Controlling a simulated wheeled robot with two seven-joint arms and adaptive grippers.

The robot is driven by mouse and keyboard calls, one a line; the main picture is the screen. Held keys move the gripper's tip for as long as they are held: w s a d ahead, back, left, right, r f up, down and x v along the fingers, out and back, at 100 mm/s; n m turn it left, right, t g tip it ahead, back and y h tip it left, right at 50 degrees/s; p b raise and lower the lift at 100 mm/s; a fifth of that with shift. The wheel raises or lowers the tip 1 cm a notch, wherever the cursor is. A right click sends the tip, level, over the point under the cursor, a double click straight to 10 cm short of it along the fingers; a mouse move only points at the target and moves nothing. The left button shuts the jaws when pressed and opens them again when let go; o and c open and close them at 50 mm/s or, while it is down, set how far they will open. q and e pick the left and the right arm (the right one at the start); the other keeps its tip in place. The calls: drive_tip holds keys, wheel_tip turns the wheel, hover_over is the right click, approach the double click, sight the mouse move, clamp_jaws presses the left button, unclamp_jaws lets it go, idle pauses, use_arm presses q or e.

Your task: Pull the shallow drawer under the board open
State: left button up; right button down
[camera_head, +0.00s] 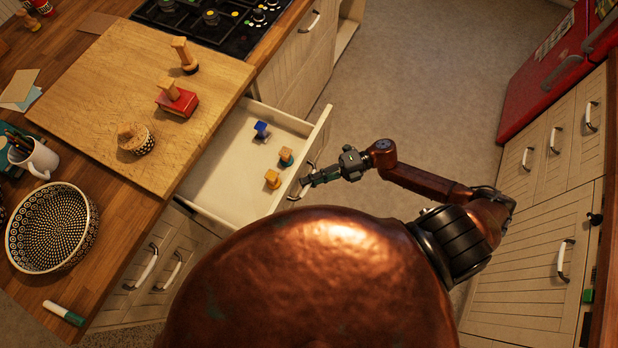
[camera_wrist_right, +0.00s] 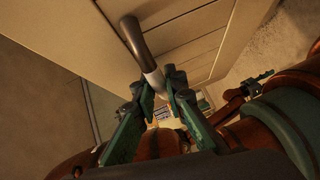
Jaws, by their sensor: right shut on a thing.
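The shallow drawer (camera_head: 229,197) under the wooden board (camera_head: 185,75) stands well open. Inside it lie a blue stamp (camera_head: 261,130), a light wooden stamp with a dark base (camera_head: 286,155) and a yellow stamp (camera_head: 272,179). My right gripper (camera_head: 303,183) is at the drawer's front. In the right wrist view my right gripper (camera_wrist_right: 160,88) is shut on the drawer handle (camera_wrist_right: 136,40), a dark bar with a pale metal end. The drawer front (camera_wrist_right: 95,45) fills the upper left of that view. My left gripper is not in view.
Several stamps, one a red block (camera_head: 177,100), stand on the board. A gas hob (camera_head: 215,20) is at the back. A patterned bowl (camera_head: 52,228) and a white mug (camera_head: 38,160) stand on the counter at left. The floor (camera_head: 415,95) between the counters is clear.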

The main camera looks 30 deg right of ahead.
drive_tip(key=c, duration=2)
unclamp_jaws()
drive_tip(key=shift+o, duration=0.2)
drive_tip(key=shift+d, duration=0.1)
drive_tip(key=s+d+r, duration=0.1)
drive_tip(key=d, duration=1)
drive_tip(key=shift+s+d+r, duration=0.35)
drive_tip(key=shift+w+f, duration=0.1)
